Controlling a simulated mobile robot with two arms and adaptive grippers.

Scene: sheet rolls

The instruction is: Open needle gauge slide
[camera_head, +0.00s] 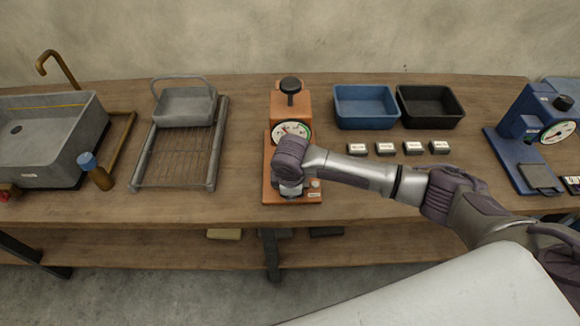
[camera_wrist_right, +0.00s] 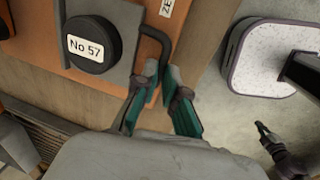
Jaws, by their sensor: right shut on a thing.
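The needle gauge (camera_head: 290,103) is an orange device with a round dial and a black knob on top, standing at the middle of the bench. In the wrist view its orange base (camera_wrist_right: 118,12) carries a grey slide plate (camera_wrist_right: 118,57) with a round black disc marked "No 57". A thin black bent handle (camera_wrist_right: 152,36) stands at the plate's edge. My right gripper (camera_wrist_right: 164,84) is shut on this handle, its teal-sided fingers at the handle's lower end. In the head view my right wrist covers the front of the gauge and hides the handle.
A blue tray (camera_head: 365,115) and a black tray (camera_head: 430,113) stand behind several small labelled blocks. A blue gauge (camera_head: 519,127) is at the right. Bench between rack and gauge is clear.

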